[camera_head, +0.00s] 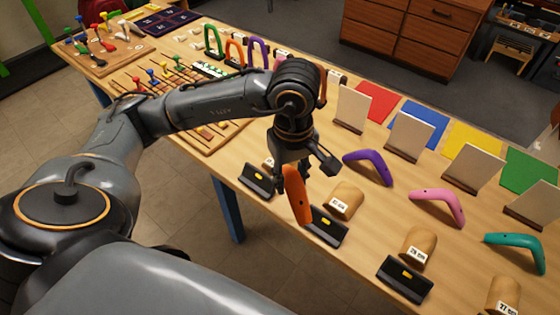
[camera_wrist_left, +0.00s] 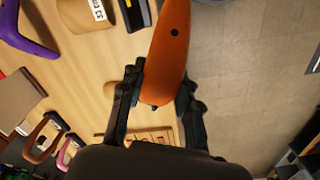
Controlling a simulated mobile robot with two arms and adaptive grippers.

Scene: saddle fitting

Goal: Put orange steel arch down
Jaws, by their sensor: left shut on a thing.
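My left gripper (camera_head: 294,170) is shut on an orange arch (camera_head: 297,196), which hangs down from the fingers near the table's front edge. In the left wrist view the orange arch (camera_wrist_left: 172,48) reaches up the picture from between the fingers (camera_wrist_left: 160,92), with a small dark hole in it. The head view does not settle whether its lower end touches anything; it appears in front of a black box and a tan wooden block. My right gripper is out of view.
Tan labelled blocks (camera_head: 346,201) and black boxes (camera_head: 405,280) line the table's front. Purple (camera_head: 369,166), pink (camera_head: 438,205) and teal (camera_head: 516,249) arches lie behind them. Bare wood shows between the arches.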

